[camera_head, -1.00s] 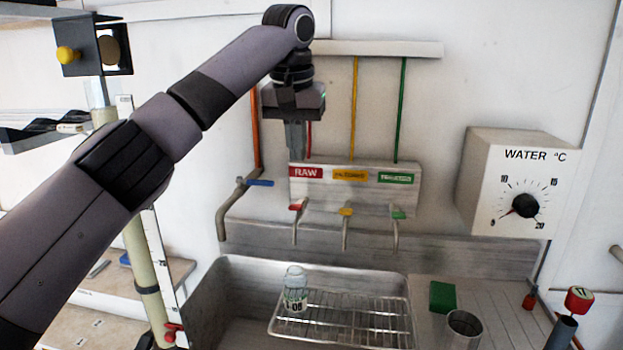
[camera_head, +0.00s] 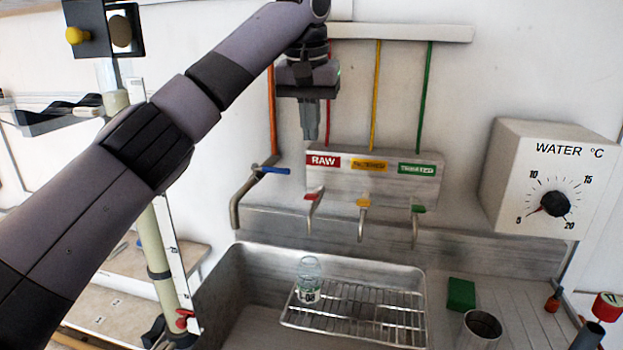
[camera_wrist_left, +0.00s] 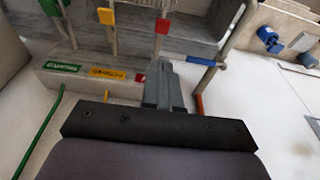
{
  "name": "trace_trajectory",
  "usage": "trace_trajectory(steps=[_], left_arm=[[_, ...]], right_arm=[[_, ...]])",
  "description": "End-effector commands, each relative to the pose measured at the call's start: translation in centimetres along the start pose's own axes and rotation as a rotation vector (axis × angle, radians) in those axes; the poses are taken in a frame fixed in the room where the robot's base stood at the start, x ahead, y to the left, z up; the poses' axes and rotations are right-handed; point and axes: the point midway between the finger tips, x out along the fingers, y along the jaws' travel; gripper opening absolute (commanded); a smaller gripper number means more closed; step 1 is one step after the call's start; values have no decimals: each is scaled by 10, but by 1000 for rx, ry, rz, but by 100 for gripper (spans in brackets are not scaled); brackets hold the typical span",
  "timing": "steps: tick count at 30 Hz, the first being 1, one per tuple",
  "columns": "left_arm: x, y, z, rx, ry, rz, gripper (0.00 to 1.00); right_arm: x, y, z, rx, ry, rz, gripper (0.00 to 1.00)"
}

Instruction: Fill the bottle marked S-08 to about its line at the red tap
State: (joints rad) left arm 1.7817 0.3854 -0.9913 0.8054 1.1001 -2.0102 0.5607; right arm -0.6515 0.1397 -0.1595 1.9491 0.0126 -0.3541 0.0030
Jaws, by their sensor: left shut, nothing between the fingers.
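The clear bottle (camera_head: 308,280) stands upright on the wire rack in the sink, at its left end. Its label is partly readable, ending in "08" in the earlier frame. The red tap (camera_head: 314,199), under the RAW label, is on the wall panel above the bottle; it also shows in the left wrist view (camera_wrist_left: 161,30). My left gripper (camera_head: 310,136) points down in front of the wall, just above the RAW label, and is shut and empty. The left wrist view shows its closed fingers (camera_wrist_left: 163,68) close to the red tap handle, apart from it. My right gripper is out of view.
A yellow tap (camera_head: 363,215), a green tap (camera_head: 416,222) and a blue-handled tap (camera_head: 262,172) flank the red one. The wire rack (camera_head: 370,318) lies in the sink (camera_head: 252,262). A green block (camera_head: 461,294) and a metal cup (camera_head: 482,328) stand right. The temperature box (camera_head: 552,180) juts from the wall.

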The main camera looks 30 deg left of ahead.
Motion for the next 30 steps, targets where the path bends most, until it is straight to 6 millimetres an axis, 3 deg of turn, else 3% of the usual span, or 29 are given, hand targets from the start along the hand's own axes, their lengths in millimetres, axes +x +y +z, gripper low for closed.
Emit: trace_trajectory(steps=[15, 22, 30], left_arm=[[79, -1, 4, 0, 0, -1, 0], [98, 0, 13, 0, 1, -1, 0], [104, 0, 16, -1, 1, 0, 0]], right_arm=[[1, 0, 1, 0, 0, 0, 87], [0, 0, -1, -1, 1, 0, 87], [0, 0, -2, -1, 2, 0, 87]])
